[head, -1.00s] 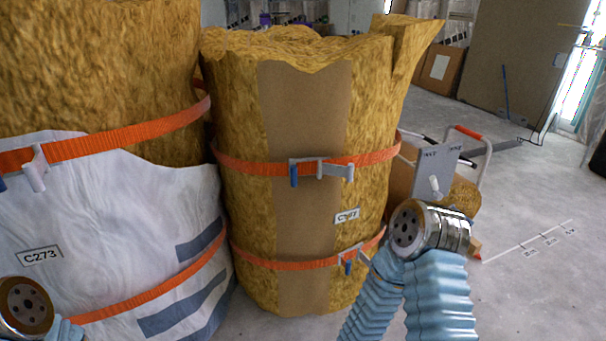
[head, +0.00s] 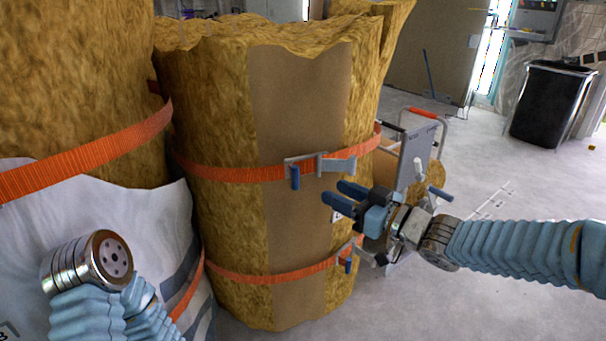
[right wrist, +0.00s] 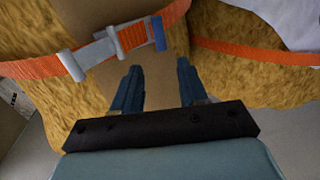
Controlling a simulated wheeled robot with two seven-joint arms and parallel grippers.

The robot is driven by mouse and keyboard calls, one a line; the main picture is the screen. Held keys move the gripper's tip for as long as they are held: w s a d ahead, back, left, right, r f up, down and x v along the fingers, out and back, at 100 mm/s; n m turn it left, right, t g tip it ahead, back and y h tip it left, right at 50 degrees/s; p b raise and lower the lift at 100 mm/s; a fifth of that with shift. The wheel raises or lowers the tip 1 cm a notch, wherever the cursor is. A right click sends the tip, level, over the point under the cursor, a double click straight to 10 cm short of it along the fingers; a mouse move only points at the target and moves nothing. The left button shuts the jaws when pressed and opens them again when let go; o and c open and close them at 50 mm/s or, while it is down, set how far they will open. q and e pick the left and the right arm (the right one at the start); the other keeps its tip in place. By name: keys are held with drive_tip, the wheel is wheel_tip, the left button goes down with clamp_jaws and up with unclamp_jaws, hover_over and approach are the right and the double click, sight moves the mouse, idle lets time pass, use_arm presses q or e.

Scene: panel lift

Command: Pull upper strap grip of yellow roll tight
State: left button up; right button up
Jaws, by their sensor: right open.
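The yellow roll (head: 215,110) stands upright in the middle of the head view, with a brown strip down its front. Its orange upper strap (head: 228,174) passes through a grey buckle with a blue tab (head: 295,179). The grey upper strap grip (head: 338,165) is right of the buckle; in the right wrist view it (right wrist: 72,66) lies on the strap at upper left. My right gripper (head: 334,192) is open and empty, just below the grip and apart from it. Its fingers also show in the right wrist view (right wrist: 157,82). My left arm shows at lower left, but its gripper does not.
A lower orange strap (head: 275,278) with its own buckle circles the roll. A white-wrapped roll (head: 150,205) with orange straps stands close on the left. A cart (head: 415,145) stands behind my right gripper. A black bin (head: 550,105) is at far right. The floor between is mostly clear.

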sight(298, 175)
drive_tip(key=x, duration=1.2)
drive_tip(key=shift+w+a+b, duration=0.2)
drive_tip(key=shift+b, duration=0.1)
drive_tip(key=shift+c, duration=0.2)
clamp_jaws()
